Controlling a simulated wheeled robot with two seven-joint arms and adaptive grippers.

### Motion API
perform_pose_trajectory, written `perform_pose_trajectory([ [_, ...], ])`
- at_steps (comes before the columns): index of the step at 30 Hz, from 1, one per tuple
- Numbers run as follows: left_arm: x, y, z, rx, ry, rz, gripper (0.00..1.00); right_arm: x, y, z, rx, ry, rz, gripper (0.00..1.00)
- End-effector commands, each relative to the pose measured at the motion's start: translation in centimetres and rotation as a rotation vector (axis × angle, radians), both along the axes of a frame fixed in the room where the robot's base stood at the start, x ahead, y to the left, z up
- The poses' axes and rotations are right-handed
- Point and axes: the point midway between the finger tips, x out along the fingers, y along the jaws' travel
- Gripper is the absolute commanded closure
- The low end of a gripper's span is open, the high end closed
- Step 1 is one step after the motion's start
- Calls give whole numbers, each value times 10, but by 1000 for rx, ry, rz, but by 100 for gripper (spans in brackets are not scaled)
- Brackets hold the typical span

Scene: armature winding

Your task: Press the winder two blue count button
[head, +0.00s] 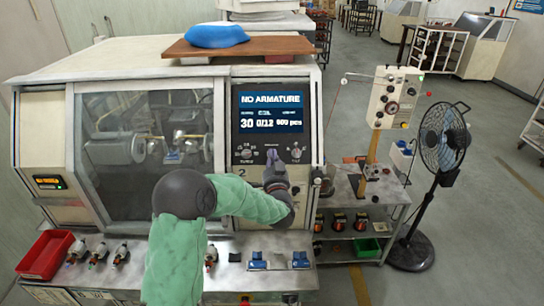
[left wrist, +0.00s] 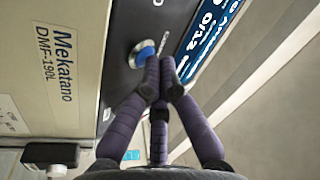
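The winder's front panel carries a lit display (head: 271,112) reading NO ARMATURE, 30, 0/12 and 600 pcs. A label 2 is on the panel below it. My left gripper (head: 271,156) is in front of the panel just under the display. In the left wrist view, the blue button (left wrist: 142,54) sits in a pale ring on the dark panel. The purple fingertips of my left gripper (left wrist: 159,62) are close together, empty, right beside the button. I cannot tell whether they touch it. In the head view the gripper hides the button. My right gripper is not in view.
Knobs (head: 246,152) flank the gripper on the panel. A glass-windowed cabinet (head: 140,150) is to the left. A red tray (head: 45,254) and several small parts lie on the front ledge. A trolley (head: 365,215) and a fan (head: 441,140) stand at right, with open floor beyond.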

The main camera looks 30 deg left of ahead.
Motion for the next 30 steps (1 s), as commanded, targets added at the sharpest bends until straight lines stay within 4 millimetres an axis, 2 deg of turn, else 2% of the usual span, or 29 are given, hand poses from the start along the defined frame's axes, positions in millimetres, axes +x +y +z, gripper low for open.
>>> perform_pose_trajectory([
  [11,1,1,-2,-1,2,1,100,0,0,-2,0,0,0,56],
  [30,-7,-4,6,0,0,0,100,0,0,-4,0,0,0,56],
])
